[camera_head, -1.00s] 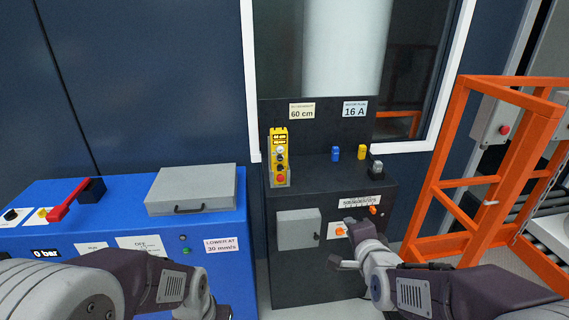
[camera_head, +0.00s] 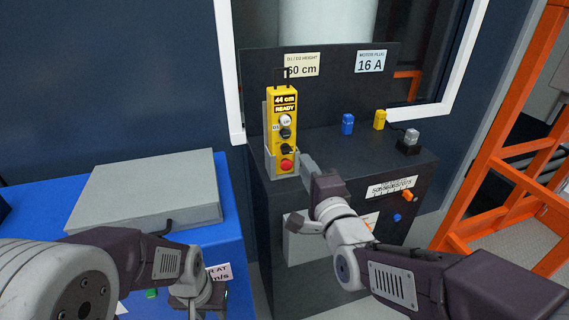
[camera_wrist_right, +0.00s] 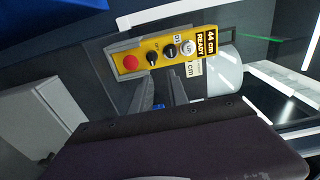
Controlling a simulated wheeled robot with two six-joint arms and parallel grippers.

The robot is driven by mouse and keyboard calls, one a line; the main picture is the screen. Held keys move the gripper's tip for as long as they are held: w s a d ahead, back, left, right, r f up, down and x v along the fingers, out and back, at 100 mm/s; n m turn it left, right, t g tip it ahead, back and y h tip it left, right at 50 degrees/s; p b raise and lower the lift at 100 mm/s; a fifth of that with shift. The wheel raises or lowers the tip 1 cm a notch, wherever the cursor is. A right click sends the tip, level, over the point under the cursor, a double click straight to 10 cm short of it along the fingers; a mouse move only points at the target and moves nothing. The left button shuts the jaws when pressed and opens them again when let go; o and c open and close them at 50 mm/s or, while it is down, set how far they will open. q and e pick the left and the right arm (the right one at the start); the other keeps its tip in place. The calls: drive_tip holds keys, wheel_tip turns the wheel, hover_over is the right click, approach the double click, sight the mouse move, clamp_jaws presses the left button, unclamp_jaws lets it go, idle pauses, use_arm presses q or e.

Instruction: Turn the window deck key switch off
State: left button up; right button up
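The yellow control pendant (camera_head: 282,130) stands upright in a grey holder on the black window deck (camera_head: 345,145); its display reads 44 cm, READY. It carries a white button, a black button, a black key switch (camera_head: 288,150) and a red button at the bottom. The key switch also shows in the right wrist view (camera_wrist_right: 153,59), next to a small label; its exact setting is too small to tell. My right gripper (camera_head: 308,165) is just right of the pendant's lower part, and its fingers look apart and empty (camera_wrist_right: 155,92). My left gripper (camera_head: 195,295) hangs over the blue cabinet, its fingers unclear.
Blue (camera_head: 347,124) and yellow (camera_head: 380,119) small items and a grey-topped black item (camera_head: 410,141) stand on the deck. Orange (camera_head: 408,195) and blue (camera_head: 397,217) knobs sit on its front. A grey lidded box (camera_head: 150,190) lies at left; an orange frame (camera_head: 500,150) stands at right.

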sight(288, 153)
drive_tip(key=shift+y, duration=0.3)
drive_tip(key=x, duration=0.2)
drive_tip(key=f+b+x, duration=0.1)
drive_tip(key=x, duration=0.2)
drive_tip(key=a+x, duration=0.1)
drive_tip(key=x, duration=0.2)
drive_tip(key=shift+s+a+f+b, duration=0.1)
drive_tip(key=shift+f+b, duration=0.2)
clamp_jaws()
